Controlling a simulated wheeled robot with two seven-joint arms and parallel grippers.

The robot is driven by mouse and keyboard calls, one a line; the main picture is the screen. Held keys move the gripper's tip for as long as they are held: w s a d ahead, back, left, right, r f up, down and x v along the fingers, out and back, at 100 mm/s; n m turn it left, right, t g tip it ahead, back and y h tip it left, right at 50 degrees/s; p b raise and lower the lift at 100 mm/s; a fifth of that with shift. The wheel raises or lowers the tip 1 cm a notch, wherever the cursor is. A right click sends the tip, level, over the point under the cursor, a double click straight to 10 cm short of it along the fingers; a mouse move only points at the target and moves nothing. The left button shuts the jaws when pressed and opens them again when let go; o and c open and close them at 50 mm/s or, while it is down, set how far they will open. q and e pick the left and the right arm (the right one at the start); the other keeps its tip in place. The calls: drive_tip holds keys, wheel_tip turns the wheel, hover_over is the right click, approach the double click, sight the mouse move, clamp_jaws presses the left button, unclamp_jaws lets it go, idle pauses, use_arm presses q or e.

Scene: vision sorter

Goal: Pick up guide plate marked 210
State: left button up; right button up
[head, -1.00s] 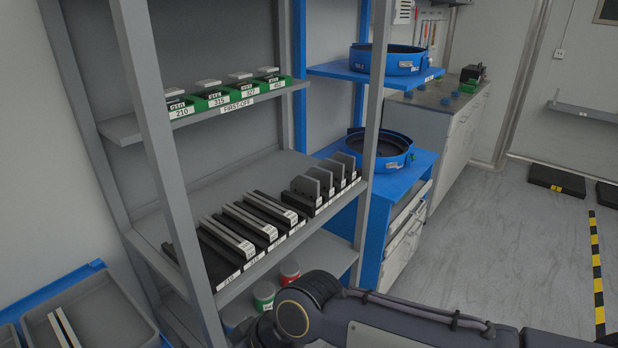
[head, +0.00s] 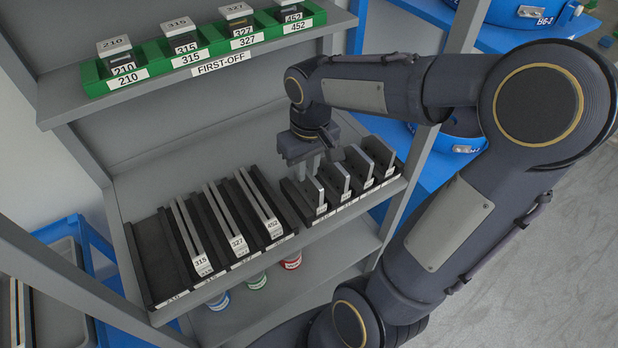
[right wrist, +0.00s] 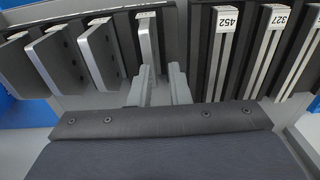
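Several upright grey plates stand in black slotted holders on the middle shelf, in the right part of the head view. Their small white labels are too blurred to read, so I cannot confirm which is marked 210. The leftmost plate (head: 315,193) stands just below my right gripper (head: 314,163). In the right wrist view, that plate (right wrist: 148,42) is ahead of my right gripper (right wrist: 163,82). Its two fingers are apart with a gap between them; I cannot tell whether they straddle the plate. My left gripper is not in view.
Long rails (head: 226,222) labelled 315, 327 and 452 lie left of the plates; the leftmost slot (head: 160,255), labelled 210, is empty. The upper shelf (head: 60,108) holds green trays (head: 128,75) close above. A grey shelf post (head: 455,50) stands right.

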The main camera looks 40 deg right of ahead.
sight(309, 185)
drive_tip(key=shift+w+d+f, duration=0.2)
drive_tip(key=shift+w+d, duration=0.35)
drive_tip(key=shift+d, duration=0.05)
drive_tip(key=shift+w+d+f, duration=0.15)
drive_tip(key=shift+d+f, duration=0.05)
drive_tip(key=shift+f, duration=0.05)
wheel_tip(309, 185, down, 8)
drive_tip(key=shift+a+r+p, duration=0.1)
drive_tip(key=shift+r+p, duration=0.15)
drive_tip(key=shift+p, duration=0.25)
clamp_jaws()
